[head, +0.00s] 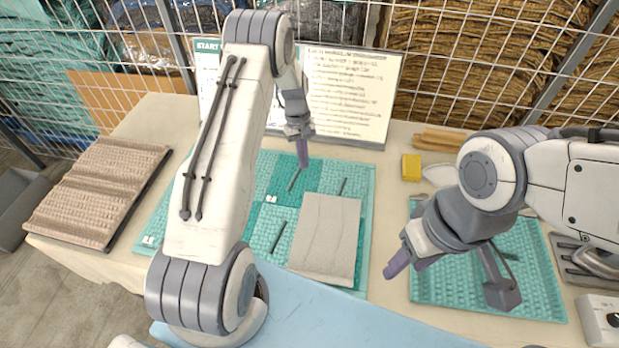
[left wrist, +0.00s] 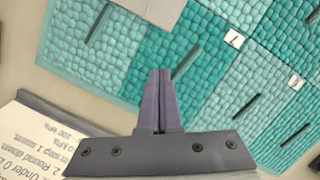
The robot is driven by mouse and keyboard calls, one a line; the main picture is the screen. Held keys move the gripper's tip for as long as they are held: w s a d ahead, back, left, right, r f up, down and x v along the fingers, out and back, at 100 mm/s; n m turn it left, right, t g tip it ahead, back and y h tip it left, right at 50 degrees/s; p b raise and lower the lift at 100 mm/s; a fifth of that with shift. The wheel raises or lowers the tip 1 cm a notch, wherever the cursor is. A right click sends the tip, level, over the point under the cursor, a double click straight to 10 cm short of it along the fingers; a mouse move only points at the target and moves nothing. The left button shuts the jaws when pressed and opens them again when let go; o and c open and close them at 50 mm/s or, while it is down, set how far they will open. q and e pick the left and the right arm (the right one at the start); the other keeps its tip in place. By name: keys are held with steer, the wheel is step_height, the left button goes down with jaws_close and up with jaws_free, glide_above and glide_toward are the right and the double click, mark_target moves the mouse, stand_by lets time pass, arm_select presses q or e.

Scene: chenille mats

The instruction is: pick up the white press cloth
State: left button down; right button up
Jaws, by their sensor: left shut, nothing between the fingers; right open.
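A white, cloth-like piece (head: 440,174) lies at the back right of the table, partly hidden behind my right arm. It does not show in the left wrist view. My left gripper (head: 303,160) is shut and empty over the back part of the left teal mat (head: 345,172). In the left wrist view my left gripper's purple fingers (left wrist: 160,75) are together, with the teal mat (left wrist: 120,60) below. My right gripper (head: 402,266) is open, near the left edge of the right teal mat (head: 455,290), well in front of the white piece.
A flat grey-beige panel (head: 325,238) lies on the left mat among short dark strips. A brown ribbed stack (head: 98,192) is at the left. A yellow block (head: 411,167) stands by the white piece. An instruction board (head: 350,95) and wire mesh close off the back.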

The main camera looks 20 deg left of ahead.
mark_target(311, 190)
arm_select(q)
steer(key=p+x, duration=0.1)
steer(key=x, duration=0.2)
steer(key=shift+s+d+f, duration=0.15)
steer(key=shift+f, duration=0.2)
steer(key=shift+s+d+f+p, duration=0.2)
steer(key=shift+s+d+p, duration=0.85)
steer(key=shift+s+d, duration=0.1)
steer(key=shift+s+d+f, duration=0.15)
steer(key=shift+s+d, duration=0.1)
arm_select(e)
step_height(311, 190, up, 4)
steer(key=shift+f, duration=0.1)
